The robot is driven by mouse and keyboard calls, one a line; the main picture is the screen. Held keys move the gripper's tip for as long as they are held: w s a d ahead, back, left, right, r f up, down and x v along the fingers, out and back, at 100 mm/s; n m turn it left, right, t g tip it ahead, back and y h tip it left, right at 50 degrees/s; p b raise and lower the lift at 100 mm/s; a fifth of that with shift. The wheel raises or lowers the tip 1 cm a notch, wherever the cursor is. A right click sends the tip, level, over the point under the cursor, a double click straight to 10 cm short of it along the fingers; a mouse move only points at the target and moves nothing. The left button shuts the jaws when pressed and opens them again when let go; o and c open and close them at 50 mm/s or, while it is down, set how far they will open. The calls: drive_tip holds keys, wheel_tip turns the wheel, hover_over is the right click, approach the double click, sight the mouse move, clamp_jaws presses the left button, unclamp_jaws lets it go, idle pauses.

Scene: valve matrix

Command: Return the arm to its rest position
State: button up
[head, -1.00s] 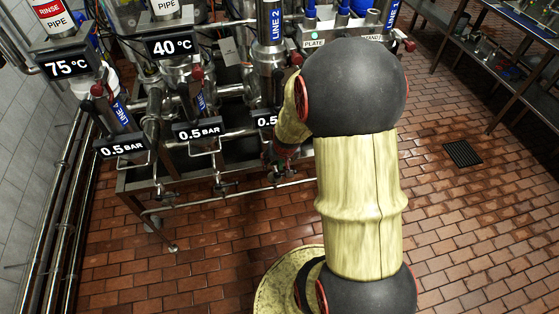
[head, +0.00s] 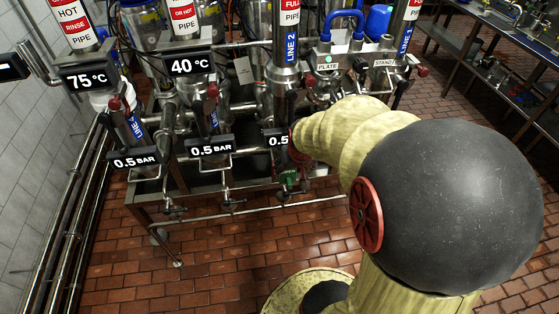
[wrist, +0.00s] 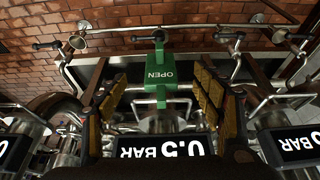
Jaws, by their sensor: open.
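My arm (head: 445,190) fills the right of the head view, its large dark joint close to the camera and its pale sleeved link reaching left toward the valve rack. My gripper is hidden behind the arm there. In the wrist view my gripper (wrist: 158,85) is open, with its two yellow-padded fingers apart and nothing held. A green OPEN tag (wrist: 158,75) shows between the fingers in that picture; whether it touches them I cannot tell. The same green tag (head: 289,179) shows in the head view below the third gauge.
The valve rack (head: 150,196) carries upright pipes, red-topped handles and 0.5 BAR displays (head: 211,146). Pipes run along the left wall (head: 40,150). A metal shelf (head: 500,80) stands at the upper right. Brick floor (head: 210,255) in front of the rack is bare.

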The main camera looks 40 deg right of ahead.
drive_tip(key=shift+r, duration=0.1)
drive_tip(key=s+a+r+n+t+y, duration=0.1)
drive_tip(key=s+a+r+n, duration=0.2)
drive_tip(key=a+r, duration=0.5)
drive_tip(key=s+a+r+n+y, duration=0.1)
drive_tip(key=s+a+r+n, duration=0.2)
drive_tip(key=a+r, duration=0.6)
drive_tip(key=shift+s+a+t, duration=0.4)
drive_tip(key=shift+s+a, duration=0.95)
drive_tip(key=shift+a, duration=1.85)
